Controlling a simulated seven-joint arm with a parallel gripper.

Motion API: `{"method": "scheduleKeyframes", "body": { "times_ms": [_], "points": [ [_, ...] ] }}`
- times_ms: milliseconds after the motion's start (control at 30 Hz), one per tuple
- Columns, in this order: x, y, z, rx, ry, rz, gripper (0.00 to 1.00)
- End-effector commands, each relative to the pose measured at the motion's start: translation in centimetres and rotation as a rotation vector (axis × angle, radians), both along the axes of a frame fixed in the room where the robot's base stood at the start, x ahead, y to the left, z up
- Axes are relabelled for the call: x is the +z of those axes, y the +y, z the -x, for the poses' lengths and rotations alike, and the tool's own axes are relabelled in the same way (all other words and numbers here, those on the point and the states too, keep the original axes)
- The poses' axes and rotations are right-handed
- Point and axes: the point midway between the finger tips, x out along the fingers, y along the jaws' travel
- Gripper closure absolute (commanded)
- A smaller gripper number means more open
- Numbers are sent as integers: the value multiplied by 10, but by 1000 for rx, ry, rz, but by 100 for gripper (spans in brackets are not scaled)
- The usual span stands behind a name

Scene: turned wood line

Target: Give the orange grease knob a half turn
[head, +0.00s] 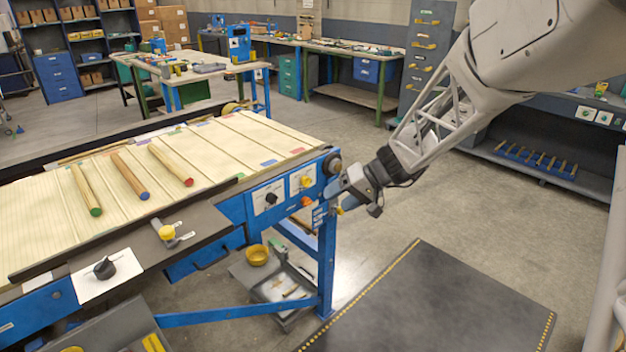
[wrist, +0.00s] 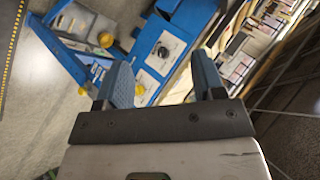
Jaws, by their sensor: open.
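The orange knob (head: 306,201) is small and sits on the blue end frame of the slatted line, just below a white plate with a yellow knob (head: 303,182). I cannot clearly make out the orange knob in the wrist view. My gripper (head: 341,194) is just to the right of these knobs in the head view, apart from the orange knob. Its two blue fingers are spread and empty in the wrist view (wrist: 165,76). Between and beyond them show a black knob (wrist: 163,52) on a white plate and the yellow knob (wrist: 141,90), partly beside the left finger.
Three turned wooden rods lie on the slatted bed (head: 235,140). A black knob (head: 103,268) and a yellow-topped fitting (head: 167,232) are at the near side. A yellow bowl (head: 257,255) stands below the frame. A dark floor mat (head: 440,305) is clear.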

Motion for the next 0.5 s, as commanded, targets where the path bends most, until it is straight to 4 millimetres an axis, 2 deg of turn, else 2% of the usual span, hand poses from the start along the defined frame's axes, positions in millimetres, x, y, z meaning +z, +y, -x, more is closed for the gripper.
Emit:
{"method": "scheduleKeyframes", "body": {
  "times_ms": [100,500],
  "points": [
    [-17,6,-30,-7,-23,-59,37],
    [-80,18,-126,-61,-139,-233,37]
  ]
}}
